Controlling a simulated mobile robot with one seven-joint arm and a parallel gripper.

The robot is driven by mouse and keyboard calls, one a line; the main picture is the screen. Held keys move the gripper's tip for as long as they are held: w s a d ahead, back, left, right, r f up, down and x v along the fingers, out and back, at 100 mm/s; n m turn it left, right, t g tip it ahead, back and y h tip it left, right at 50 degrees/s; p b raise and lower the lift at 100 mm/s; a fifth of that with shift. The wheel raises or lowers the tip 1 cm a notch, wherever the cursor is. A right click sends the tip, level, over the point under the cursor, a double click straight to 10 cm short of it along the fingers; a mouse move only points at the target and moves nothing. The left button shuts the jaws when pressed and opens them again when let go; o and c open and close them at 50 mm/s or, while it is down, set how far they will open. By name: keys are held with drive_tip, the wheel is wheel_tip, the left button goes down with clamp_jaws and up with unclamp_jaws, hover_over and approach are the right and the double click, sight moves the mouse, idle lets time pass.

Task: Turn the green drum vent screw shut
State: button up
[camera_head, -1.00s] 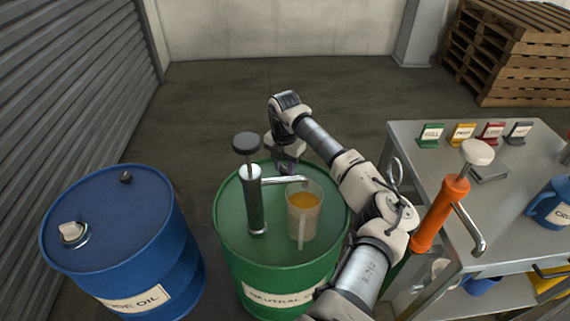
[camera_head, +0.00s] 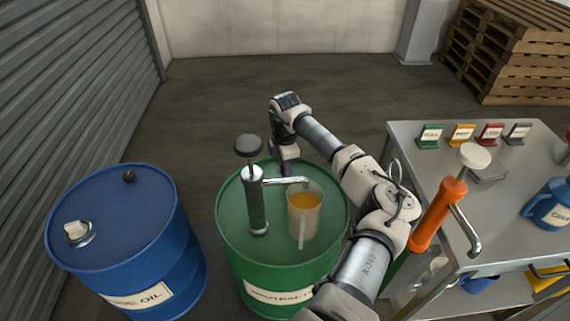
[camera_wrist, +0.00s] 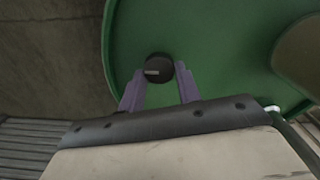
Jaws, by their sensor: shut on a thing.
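The green drum (camera_head: 235,225) stands in the middle of the head view, with a hand pump (camera_head: 256,205) on its top and a clear jug (camera_head: 304,215) of amber liquid under the spout. The vent screw (camera_wrist: 157,68) is a small black round cap with a pale mark, near the drum's rim in the wrist view. My gripper (camera_wrist: 158,78) is over the far side of the drum top, pointing down, its two purple fingers on either side of the cap and shut on it. In the head view my gripper (camera_head: 286,168) hides the screw.
A blue drum (camera_head: 110,220) stands to the left, with a white cap and a small black cap on top. Pallets (camera_head: 520,50) are stacked at the back right.

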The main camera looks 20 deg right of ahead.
idle(0.4)
drive_tip(key=o, duration=1)
drive_tip(key=shift+c, duration=0.2)
wheel_tip(320, 180, up, 14)
drive_tip(key=b, duration=0.2)
drive_tip(key=shift+b, duration=0.3)
